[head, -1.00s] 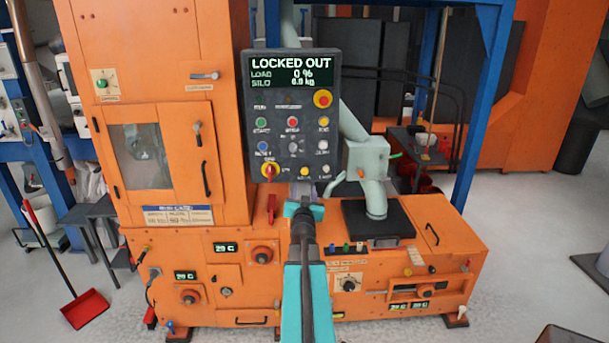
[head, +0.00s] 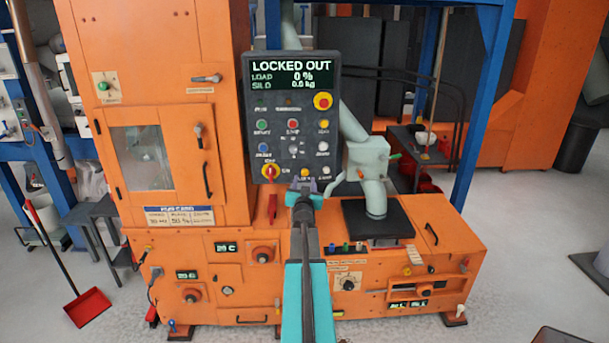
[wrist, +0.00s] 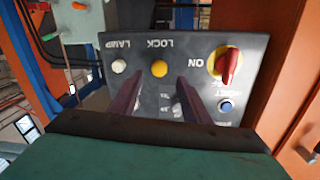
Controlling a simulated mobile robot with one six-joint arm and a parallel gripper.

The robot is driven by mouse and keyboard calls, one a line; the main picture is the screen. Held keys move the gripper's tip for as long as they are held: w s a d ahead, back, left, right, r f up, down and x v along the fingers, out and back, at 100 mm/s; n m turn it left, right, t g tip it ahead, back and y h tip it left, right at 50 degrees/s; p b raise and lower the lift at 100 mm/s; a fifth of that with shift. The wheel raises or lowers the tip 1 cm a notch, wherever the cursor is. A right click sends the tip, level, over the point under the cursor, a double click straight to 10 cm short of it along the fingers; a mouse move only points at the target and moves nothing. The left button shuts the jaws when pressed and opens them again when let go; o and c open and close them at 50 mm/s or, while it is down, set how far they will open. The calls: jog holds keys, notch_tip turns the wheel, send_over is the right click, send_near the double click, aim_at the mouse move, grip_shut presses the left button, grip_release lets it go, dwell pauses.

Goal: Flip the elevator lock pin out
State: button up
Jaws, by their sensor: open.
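The control panel (head: 292,115) reads LOCKED OUT, 0 % load and 0.0 kg silo. My gripper (head: 304,186) is open and empty just below the panel's lower edge. In the wrist view my gripper's two dark fingers (wrist: 159,88) point at the panel, which appears upside down. A yellow button (wrist: 159,68) labelled LOCK lies between and beyond the fingertips; contact cannot be told. A small lever (head: 206,78) with an unreadable label is on the orange cabinet. I cannot tell for sure which part is the lock pin.
A red ON switch (wrist: 229,68), a blue button (wrist: 226,106) and a white LAMP button (wrist: 119,66) flank the LOCK button. A red handle (head: 272,208) stands left of my gripper. A pale pipe (head: 374,190) stands to the right.

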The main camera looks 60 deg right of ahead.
aim_at(304, 173)
jog(key=shift+p+x, duration=0.95)
jog(key=shift+x, duration=1.95)
grip_shut()
